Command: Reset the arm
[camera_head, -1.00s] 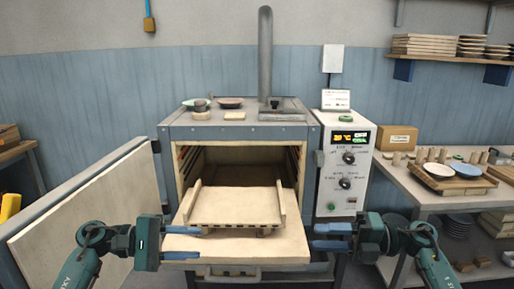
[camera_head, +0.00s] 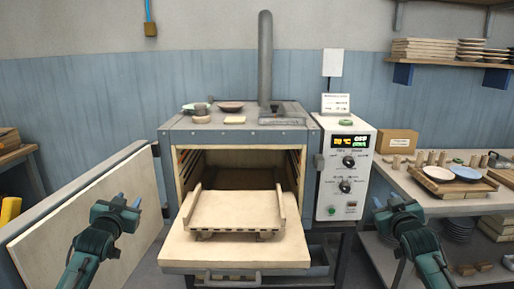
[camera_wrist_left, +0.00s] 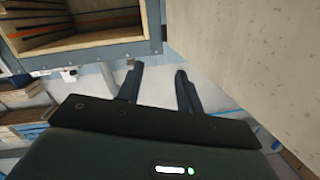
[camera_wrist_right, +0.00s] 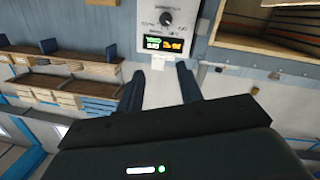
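My left gripper (camera_head: 127,201) is raised in front of the open kiln door on the left. It is open and empty, and its two parted fingers also show in the left wrist view (camera_wrist_left: 157,84). My right gripper (camera_head: 388,200) is raised in front of the gap between the kiln and the right table. The right wrist view (camera_wrist_right: 160,86) shows its fingers apart with nothing between them. Both arms are bent up at the picture's lower left and right, clear of the kiln (camera_head: 236,133).
A pale tray (camera_head: 237,210) with side rails rests on the pulled-out shelf (camera_head: 236,252) at the kiln mouth. The kiln door (camera_head: 85,220) stands open at left. The control box (camera_head: 344,190) and a table with plates (camera_head: 466,173) are at right.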

